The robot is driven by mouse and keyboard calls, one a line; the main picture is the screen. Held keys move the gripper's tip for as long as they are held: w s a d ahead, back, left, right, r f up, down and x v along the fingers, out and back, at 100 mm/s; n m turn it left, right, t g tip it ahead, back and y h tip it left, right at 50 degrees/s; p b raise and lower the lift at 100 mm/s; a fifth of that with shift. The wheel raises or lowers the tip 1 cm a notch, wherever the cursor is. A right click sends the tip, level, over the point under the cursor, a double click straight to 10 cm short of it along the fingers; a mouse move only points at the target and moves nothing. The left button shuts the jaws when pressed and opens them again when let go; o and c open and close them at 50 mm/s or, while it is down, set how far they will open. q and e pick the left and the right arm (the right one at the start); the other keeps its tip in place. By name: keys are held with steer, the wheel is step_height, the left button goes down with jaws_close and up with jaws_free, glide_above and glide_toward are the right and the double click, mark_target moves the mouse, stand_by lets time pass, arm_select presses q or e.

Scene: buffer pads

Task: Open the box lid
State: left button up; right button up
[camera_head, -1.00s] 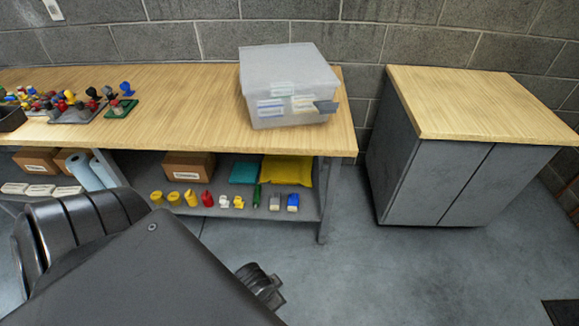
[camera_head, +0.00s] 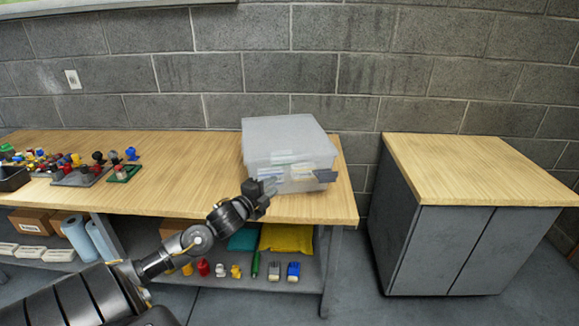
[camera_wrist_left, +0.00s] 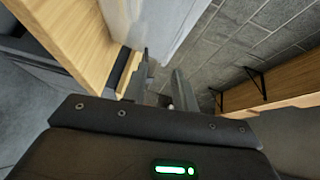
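The box (camera_head: 290,150) is a translucent whitish plastic box at the right end of the long wooden table, with its lid (camera_head: 283,129) lying closed on top. My right gripper is not in view.
The wooden table (camera_head: 190,170) is clear left of the box, with several coloured stamps (camera_head: 70,165) farther left. A shelf below holds small coloured items and a yellow packet (camera_head: 288,238). A grey cabinet (camera_head: 450,245) stands to the right, across a gap.

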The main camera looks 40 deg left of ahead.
mark_target(293, 160)
arm_select(q)
steer(key=shift+m+t, duration=0.5)
steer(key=w, duration=0.3)
steer(key=w+a+r+p, duration=0.1)
steer(key=w, duration=0.3)
steer(key=w+a+r, duration=0.1)
steer(key=w, duration=0.3)
steer(key=shift+w+a+r, duration=0.1)
steer(key=shift+w+r, duration=0.15)
jaws_close()
